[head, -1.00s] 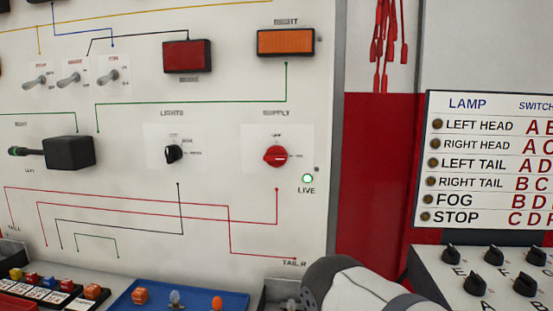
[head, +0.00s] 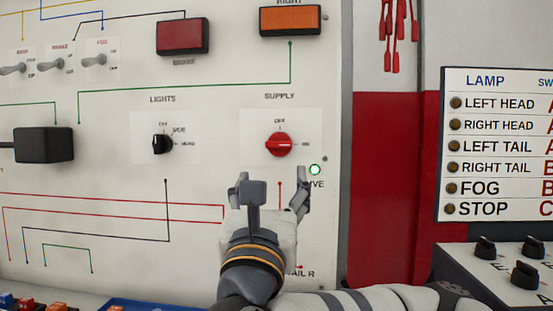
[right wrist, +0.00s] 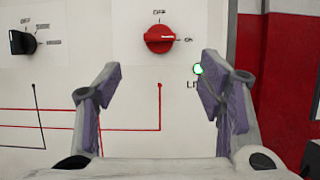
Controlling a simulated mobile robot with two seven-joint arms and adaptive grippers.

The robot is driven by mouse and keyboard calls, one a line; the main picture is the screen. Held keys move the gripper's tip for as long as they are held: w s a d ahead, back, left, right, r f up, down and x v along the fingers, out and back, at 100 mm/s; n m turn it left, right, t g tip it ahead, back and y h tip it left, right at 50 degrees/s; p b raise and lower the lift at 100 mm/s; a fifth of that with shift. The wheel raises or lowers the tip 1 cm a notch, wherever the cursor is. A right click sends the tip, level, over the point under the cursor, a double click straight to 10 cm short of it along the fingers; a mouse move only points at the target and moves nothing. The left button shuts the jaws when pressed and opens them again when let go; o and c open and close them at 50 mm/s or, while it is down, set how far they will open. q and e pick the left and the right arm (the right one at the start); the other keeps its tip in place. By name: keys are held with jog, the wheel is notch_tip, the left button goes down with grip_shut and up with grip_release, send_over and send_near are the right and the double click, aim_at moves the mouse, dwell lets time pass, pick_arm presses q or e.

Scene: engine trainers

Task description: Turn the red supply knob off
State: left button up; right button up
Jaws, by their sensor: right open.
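The red supply knob (head: 279,144) sits on a white plate on the upright panel, under the word SUPPLY. Its marks read OFF at the top and ON at the right. Its white pointer line appears turned to the right, toward ON. The round live lamp (head: 315,170) below right of it glows pale green. My right gripper (head: 270,185) is open and empty, just below the knob in the head view. In the right wrist view the knob (right wrist: 160,39) shows above and between the spread fingers (right wrist: 164,85), apart from them. My left gripper is out of view.
The black lights knob (head: 162,144) is left of the supply knob. An orange lamp block (head: 290,20) and a red one (head: 183,37) are above. A lamp chart (head: 497,145) and a black-knobbed box (head: 500,265) stand right. The panel around the supply knob is clear.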

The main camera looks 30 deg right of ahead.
aim_at(279, 148)
jog(key=p+x, duration=0.5)
jog(key=x, duration=0.6)
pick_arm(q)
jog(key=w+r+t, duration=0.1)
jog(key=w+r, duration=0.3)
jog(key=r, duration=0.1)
pick_arm(e)
jog(key=shift+r, duration=0.1)
jog(key=c, duration=1.2)
